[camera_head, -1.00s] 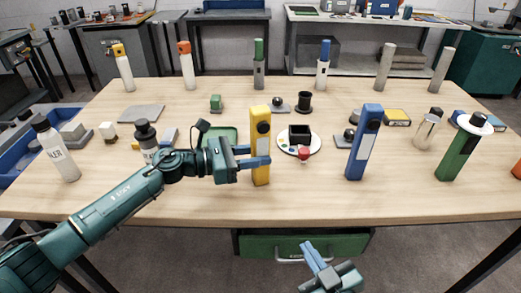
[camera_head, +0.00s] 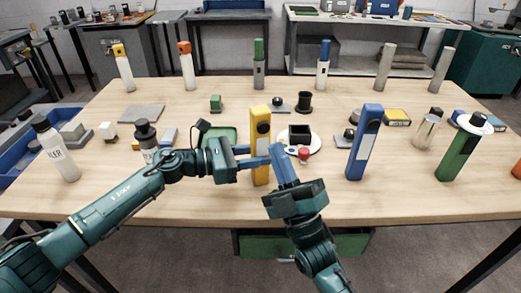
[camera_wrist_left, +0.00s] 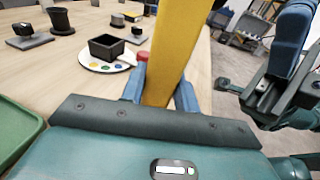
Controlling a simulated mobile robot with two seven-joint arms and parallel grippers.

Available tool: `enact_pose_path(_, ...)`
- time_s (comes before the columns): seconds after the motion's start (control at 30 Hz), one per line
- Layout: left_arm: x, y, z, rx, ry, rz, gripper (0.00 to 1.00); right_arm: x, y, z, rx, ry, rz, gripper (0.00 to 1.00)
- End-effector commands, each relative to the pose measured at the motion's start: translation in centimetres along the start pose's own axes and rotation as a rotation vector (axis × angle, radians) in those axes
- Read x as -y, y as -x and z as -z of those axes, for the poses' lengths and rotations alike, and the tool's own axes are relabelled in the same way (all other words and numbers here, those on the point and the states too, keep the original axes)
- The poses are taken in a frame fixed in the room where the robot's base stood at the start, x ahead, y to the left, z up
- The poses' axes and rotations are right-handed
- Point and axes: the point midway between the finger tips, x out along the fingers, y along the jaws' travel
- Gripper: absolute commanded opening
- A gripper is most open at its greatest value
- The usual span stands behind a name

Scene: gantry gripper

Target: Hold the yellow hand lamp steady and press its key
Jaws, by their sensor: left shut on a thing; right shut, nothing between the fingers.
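The yellow hand lamp (camera_head: 260,117) stands upright near the front middle of the table, with a dark round spot on its upper face. My left gripper (camera_head: 260,161) is shut on its body from the left, and the lamp also rises between the blue fingers in the left wrist view (camera_wrist_left: 180,45). My right gripper (camera_head: 279,148) is shut and empty, its fingertips just right of the lamp, below the dark spot. I cannot tell whether they touch it. The right gripper also shows at the right of the left wrist view (camera_wrist_left: 290,40).
A white round plate (camera_head: 313,138) with a black box (camera_head: 299,134) and a red knob (camera_head: 304,155) is close behind my right gripper. A blue lamp (camera_head: 362,150) stands to the right. A green tray (camera_head: 231,133) lies behind my left wrist. The front table strip is bare.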

Motion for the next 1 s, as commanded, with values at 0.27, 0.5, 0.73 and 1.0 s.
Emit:
enact_pose_path(0.27, 0.0, 0.0, 0.1, -0.003, 0.001, 0.000, 0.14, 1.8, -2.4, -1.7, 0.001, 0.000, 0.001, 0.00)
enact_pose_path(0.5, 0.0, 0.0, 0.2, -0.003, 0.001, 0.000, 0.14, 2.3, -3.0, -2.2, 0.001, -0.001, 0.001, 0.00)
enact_pose_path(0.73, 0.0, 0.0, 0.2, -0.003, 0.001, 0.000, 0.14, 2.3, -3.1, -2.3, 0.001, -0.001, 0.001, 0.00)
enact_pose_path(1.0, 0.0, 0.0, 0.2, -0.003, 0.001, 0.000, 0.14, 2.3, -3.0, -2.3, 0.001, -0.001, 0.001, 0.00)
